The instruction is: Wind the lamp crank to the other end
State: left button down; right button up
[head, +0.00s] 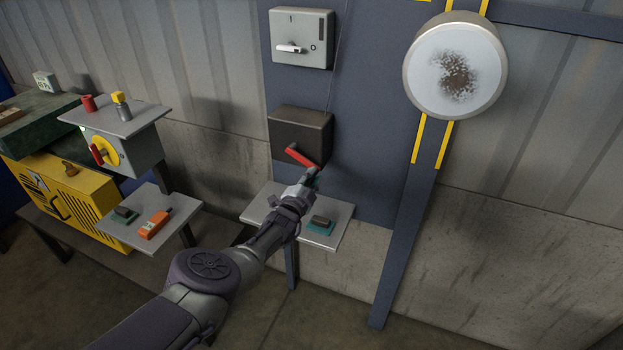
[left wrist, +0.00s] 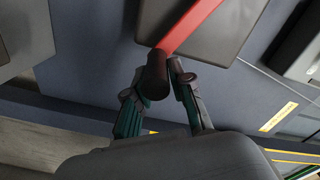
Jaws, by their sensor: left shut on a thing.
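The lamp crank has a red arm (head: 301,156) on the front of a dark box (head: 287,127) fixed to the blue-grey panel. The arm slants down to the right in the head view. In the left wrist view the red arm (left wrist: 190,24) ends in a black cylindrical handle (left wrist: 157,75). My left gripper (head: 312,174) is at the lower right end of the crank. In the left wrist view its two fingers (left wrist: 160,84) are shut on the black handle, one on each side. My right gripper is in neither view.
A round lamp (head: 456,66) with a dirty face is mounted at upper right. A grey switch box (head: 302,38) sits above the crank box. A shelf (head: 260,212) below holds a sponge-like block (head: 320,224). A yellow case (head: 70,200) and small shelves stand at left.

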pick_arm(q)
jog(key=shift+w+a+r+n+p, duration=0.15)
jog(key=shift+a+r+n+p, duration=0.1)
jog(key=shift+r, duration=0.2)
jog(key=shift+w+a+r+n+p, duration=0.1)
jog(key=shift+r+n, duration=0.15)
jog(key=shift+r, duration=0.2)
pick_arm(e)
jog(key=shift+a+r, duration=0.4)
pick_arm(q)
jog(key=shift+d+r+n+p, duration=0.1)
jog(key=shift+r+n+p, duration=0.3)
jog(key=shift+n, duration=0.1)
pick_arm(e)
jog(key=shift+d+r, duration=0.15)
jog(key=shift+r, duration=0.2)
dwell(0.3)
pick_arm(q)
jog(key=c, duration=1.1)
grip_release()
jog(key=shift+o, duration=0.4)
jog(key=shift+f, duration=0.25)
jog(key=shift+s, duration=0.1)
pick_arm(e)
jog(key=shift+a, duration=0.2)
